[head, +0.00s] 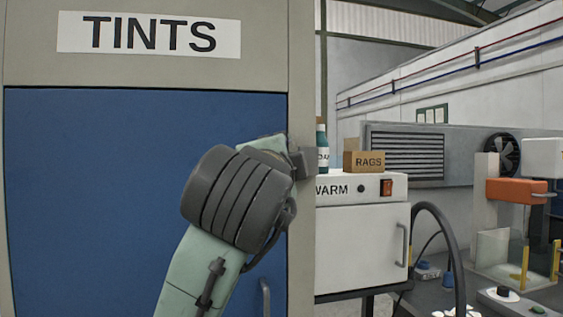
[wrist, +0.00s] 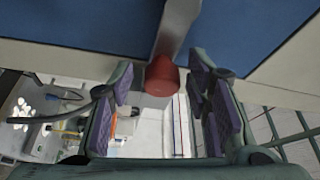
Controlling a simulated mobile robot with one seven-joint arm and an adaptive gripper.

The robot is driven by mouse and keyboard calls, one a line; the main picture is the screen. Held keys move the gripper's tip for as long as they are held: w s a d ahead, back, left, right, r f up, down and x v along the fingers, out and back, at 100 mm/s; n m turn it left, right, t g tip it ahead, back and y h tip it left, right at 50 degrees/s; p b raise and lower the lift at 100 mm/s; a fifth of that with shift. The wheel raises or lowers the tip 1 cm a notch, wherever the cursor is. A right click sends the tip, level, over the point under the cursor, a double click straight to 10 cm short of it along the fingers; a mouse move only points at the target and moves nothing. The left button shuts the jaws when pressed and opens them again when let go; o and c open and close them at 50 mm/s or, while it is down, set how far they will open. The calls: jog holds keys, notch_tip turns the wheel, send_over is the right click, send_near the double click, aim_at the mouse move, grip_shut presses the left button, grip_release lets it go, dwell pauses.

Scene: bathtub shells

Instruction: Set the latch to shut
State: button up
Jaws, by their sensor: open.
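The cabinet marked TINTS (head: 20,60) stands at the left in the head view, with a blue door (head: 90,190). In the wrist view a grey latch bar (wrist: 178,28) comes down from the top between two blue panels and ends in a red knob (wrist: 161,82). My gripper (wrist: 160,78) is open, with one finger on each side of the red knob. Gaps show between the knob and both fingers. In the head view my arm covers part of the door's right side, and I cannot make out the latch or fingertips clearly there.
A white WARM cabinet (head: 355,240) stands right of the tall cabinet, with a RAGS box (head: 364,162) and a bottle (head: 322,148) on top. A door handle (head: 265,298) shows low on the blue door. A bench with equipment is farther right.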

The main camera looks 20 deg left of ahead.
jog(key=v, duration=1.2)
